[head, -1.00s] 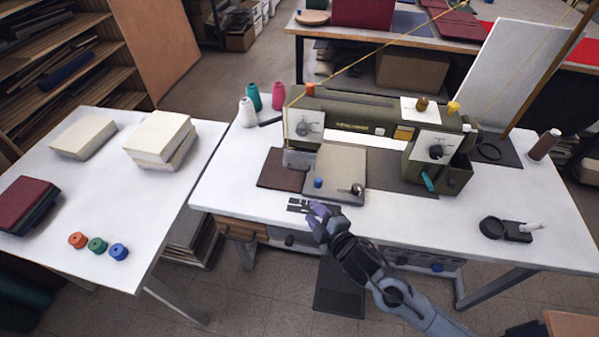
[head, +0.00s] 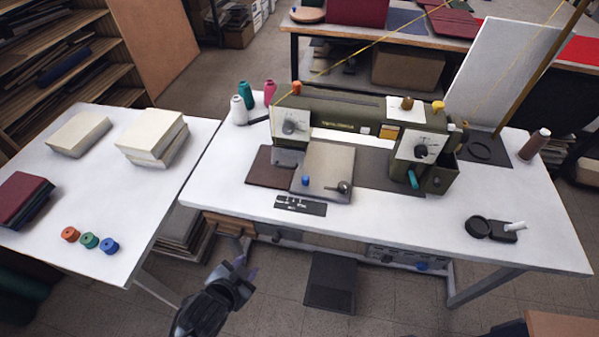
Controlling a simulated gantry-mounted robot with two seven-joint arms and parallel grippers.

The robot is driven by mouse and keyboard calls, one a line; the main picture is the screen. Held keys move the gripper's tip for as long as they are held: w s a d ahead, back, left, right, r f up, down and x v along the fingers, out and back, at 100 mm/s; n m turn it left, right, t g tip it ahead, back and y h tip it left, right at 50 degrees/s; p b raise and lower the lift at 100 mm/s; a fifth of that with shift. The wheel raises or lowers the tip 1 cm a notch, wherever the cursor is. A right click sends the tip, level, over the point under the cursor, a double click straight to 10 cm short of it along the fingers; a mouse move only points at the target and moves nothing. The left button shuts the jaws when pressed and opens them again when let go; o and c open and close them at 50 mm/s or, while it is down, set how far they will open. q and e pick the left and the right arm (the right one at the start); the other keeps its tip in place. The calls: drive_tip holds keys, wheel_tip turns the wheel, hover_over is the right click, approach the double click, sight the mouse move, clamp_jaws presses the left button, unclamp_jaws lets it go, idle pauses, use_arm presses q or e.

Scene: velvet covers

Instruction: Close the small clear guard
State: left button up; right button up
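The olive-green sewing machine (head: 345,115) stands on the white table. A small, pale see-through plate (head: 288,157) sits low at the machine's left end, below the dial; I take it to be the clear guard. At this size I cannot tell how far open or shut it is. My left gripper (head: 247,267) is in front of the table's near edge, low in the view and well away from the guard. My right gripper is out of view.
A grey plate with a blue knob (head: 305,181) and a dark labelled strip (head: 300,205) lie in front of the machine. Thread cones (head: 238,110) stand behind left. A black round-headed item (head: 480,227) lies at right. The table front is otherwise clear.

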use_arm(q)
drive_tip(key=w+d+r+m+t+h+b, duration=0.2)
drive_tip(key=w+d+m+t+h+b, duration=0.15)
drive_tip(key=w+m, duration=0.55)
drive_tip(key=m+h+b, duration=0.2)
drive_tip(key=m+h, duration=0.1)
drive_tip(key=m, duration=0.3)
approach(286, 160)
drive_tip(key=s, duration=0.2)
drive_tip(key=s+a, duration=0.1)
drive_tip(key=s, duration=0.2)
drive_tip(key=shift+a, duration=0.15)
drive_tip(key=shift+w+d+b, duration=0.3)
drive_tip(key=shift+w+b, duration=0.05)
drive_tip(key=shift+w, duration=0.2)
drive_tip(key=b+x, duration=0.2)
drive_tip(key=x, duration=0.7)
drive_tip(key=shift+w+d+b, duration=0.15)
drive_tip(key=shift+w+b, duration=0.1)
drive_tip(key=shift+b, duration=0.15)
drive_tip(key=shift+r, duration=0.1)
drive_tip(key=shift+c, duration=0.2)
clamp_jaws()
